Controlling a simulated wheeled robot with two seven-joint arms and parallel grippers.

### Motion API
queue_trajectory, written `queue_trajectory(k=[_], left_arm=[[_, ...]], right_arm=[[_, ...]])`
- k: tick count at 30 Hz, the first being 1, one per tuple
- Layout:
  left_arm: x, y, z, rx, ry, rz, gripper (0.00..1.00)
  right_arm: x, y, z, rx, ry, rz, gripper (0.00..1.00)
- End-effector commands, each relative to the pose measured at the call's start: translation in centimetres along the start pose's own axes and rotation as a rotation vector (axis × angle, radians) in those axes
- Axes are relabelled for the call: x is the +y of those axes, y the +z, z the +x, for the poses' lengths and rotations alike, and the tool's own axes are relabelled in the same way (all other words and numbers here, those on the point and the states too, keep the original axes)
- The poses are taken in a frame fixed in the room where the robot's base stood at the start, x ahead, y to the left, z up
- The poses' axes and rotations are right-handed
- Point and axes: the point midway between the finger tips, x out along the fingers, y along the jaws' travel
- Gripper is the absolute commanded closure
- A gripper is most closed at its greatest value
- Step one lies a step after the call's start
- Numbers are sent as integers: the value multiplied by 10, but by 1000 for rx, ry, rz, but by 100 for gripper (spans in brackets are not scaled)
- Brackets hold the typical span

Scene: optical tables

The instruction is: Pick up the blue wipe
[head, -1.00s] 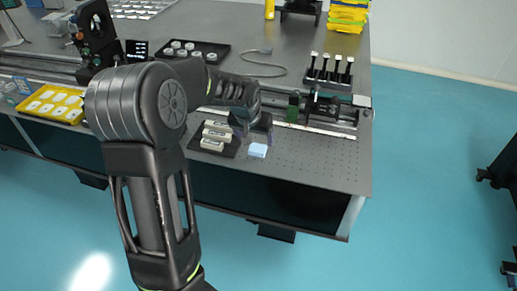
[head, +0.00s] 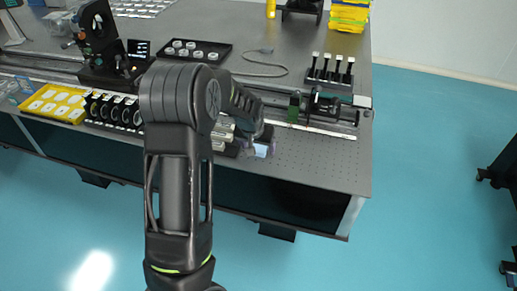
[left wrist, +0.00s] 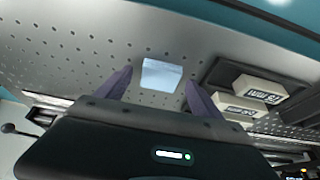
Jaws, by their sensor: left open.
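The blue wipe (head: 262,150) is a small pale blue square on the table near its front edge. In the left wrist view the wipe (left wrist: 162,74) lies between and just beyond the two dark fingertips. My left gripper (head: 258,147) reaches over the table from the left and partly covers the wipe in the head view. Its fingers are apart with nothing held; it also shows in the left wrist view (left wrist: 158,84). I cannot tell its exact height over the table. My right gripper is not in view.
A dark tray with pale labelled blocks (left wrist: 248,88) stands just right of the wipe in the left wrist view. An optical rail (head: 330,132) with mounts runs behind. A yellow tray (head: 55,103) is at the left. Perforated tabletop right of the wipe (head: 320,165) is clear.

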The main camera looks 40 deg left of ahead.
Motion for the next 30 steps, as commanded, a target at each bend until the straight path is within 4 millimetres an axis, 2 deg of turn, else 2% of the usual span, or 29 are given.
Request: queue_trajectory(k=[18, 30], left_arm=[[0, 0, 1, 1, 0, 0, 24], [0, 0, 1, 1, 0, 0, 57]], right_arm=[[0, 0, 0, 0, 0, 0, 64], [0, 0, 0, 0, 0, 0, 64]])
